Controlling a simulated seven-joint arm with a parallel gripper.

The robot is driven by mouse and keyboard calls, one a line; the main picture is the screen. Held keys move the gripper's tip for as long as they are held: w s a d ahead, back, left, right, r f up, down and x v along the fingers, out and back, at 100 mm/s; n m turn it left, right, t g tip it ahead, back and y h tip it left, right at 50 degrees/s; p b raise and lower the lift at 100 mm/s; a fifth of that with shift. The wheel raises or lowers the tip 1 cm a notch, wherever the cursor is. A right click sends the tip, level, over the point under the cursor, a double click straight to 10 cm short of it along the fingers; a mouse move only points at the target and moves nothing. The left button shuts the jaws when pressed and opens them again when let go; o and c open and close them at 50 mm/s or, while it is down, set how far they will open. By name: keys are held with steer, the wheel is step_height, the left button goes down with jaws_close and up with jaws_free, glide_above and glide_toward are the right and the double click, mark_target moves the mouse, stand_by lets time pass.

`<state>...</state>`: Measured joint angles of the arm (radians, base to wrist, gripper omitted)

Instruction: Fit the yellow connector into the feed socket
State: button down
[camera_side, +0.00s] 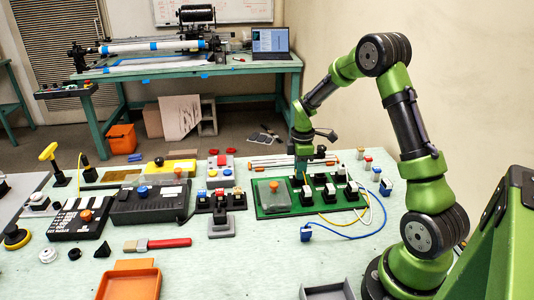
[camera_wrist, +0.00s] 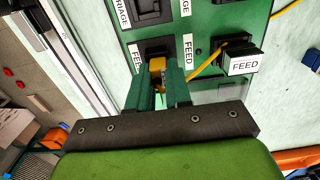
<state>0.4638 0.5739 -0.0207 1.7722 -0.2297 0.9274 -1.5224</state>
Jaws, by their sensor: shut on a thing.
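My gripper (camera_wrist: 158,85) is shut on the yellow connector (camera_wrist: 157,66), which shows between the two green fingers in the wrist view. The connector is at the near edge of a black socket (camera_wrist: 152,46) beside a partly covered FEED label (camera_wrist: 137,60). I cannot tell whether its tip is inside. In the side view my gripper (camera_side: 302,170) points down over the back of the green board (camera_side: 264,211), and the connector is hidden there. A yellow cable (camera_wrist: 206,62) runs to a black block marked FEED (camera_wrist: 244,64) on the right.
Several black sockets (camera_side: 329,192) stand close together on the board. A loose blue connector (camera_side: 306,234) with a blue cable lies in front. The front middle of the table is mostly clear.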

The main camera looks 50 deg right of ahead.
steer(key=c, duration=1)
jaws_free()
steer(key=shift+o, duration=0.2)
step_height(320, 180, up, 17)
steer(key=shift+f, duration=0.1)
